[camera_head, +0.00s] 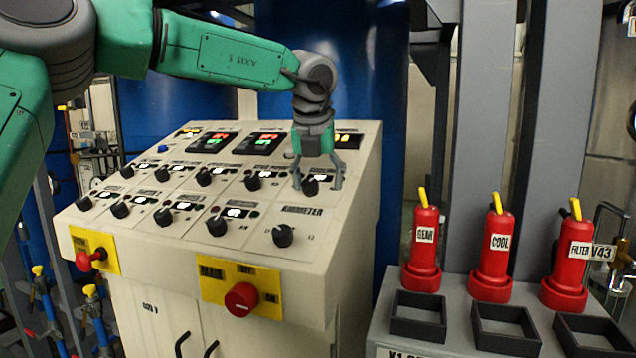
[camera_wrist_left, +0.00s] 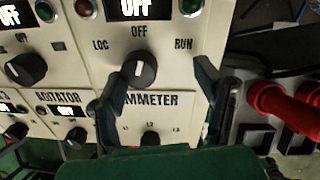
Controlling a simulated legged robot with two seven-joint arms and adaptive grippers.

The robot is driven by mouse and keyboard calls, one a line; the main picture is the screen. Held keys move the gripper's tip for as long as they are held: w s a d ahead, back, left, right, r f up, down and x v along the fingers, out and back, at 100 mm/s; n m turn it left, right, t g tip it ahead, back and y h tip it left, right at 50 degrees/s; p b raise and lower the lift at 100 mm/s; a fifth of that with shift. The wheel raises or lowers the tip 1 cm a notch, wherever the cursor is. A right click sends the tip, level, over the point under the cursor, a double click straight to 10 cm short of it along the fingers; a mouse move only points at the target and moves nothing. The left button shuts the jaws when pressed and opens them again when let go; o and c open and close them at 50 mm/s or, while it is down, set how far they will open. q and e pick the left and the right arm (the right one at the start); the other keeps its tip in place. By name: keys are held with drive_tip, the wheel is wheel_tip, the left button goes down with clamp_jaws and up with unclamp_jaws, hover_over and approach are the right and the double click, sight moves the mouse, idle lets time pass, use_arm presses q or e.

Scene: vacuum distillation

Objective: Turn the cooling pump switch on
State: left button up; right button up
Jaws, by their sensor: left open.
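A black rotary switch (camera_wrist_left: 139,70) on the panel is marked LOC, OFF and RUN, and its white mark points up to OFF. The display (camera_wrist_left: 140,8) above it reads OFF. Its name label is not readable in either view. My left gripper (camera_head: 318,184) points down at this switch, at the right end of the upper knob row in the head view. In the left wrist view its fingers (camera_wrist_left: 161,75) are spread either side of the switch, the left one closer to it. The gripper is open, and I cannot tell whether it touches the knob. My right gripper is not in view.
The ammeter knob (camera_head: 283,235) sits just below on the panel. Several other knobs lie to the left. Red cylinders labelled GEAR (camera_head: 424,252), COOL (camera_head: 493,260) and FILTER (camera_head: 566,270) stand at right.

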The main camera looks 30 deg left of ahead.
sight(306, 181)
use_arm(q)
drive_tip(key=a, duration=0.1)
drive_tip(key=a+f, duration=0.1)
drive_tip(key=a, duration=0.1)
drive_tip(key=shift+w, duration=0.15)
drive_tip(key=c, duration=1.1)
drive_tip(key=shift+d+r, duration=0.15)
drive_tip(key=shift+d, duration=0.45)
drive_tip(key=shift+a, duration=0.3)
drive_tip(key=shift+d, duration=0.1)
